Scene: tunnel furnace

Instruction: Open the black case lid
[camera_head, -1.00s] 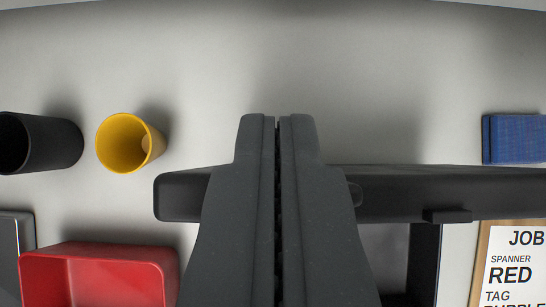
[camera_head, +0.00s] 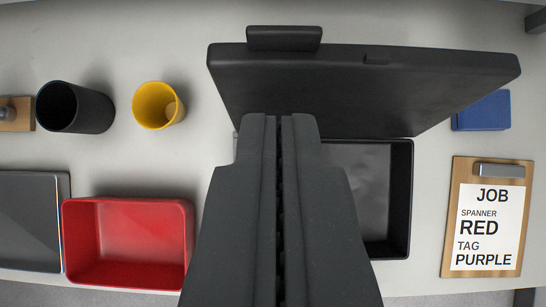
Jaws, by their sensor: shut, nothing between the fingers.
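The black case lid (camera_head: 360,85) stands raised and tilted back at the far side of the black case (camera_head: 402,200), with a handle-like tab (camera_head: 284,38) on its top edge. The case's right part shows open, with a grey floor and no contents in the visible part. My gripper (camera_head: 279,120) is shut and empty, in front of the lid and over the case's left part, which it hides. I cannot tell whether the fingertips touch the lid.
A red bin (camera_head: 128,205) and a dark grey panel (camera_head: 25,220) lie left. A black cup (camera_head: 75,107) and a yellow cup (camera_head: 158,105) stand behind them.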

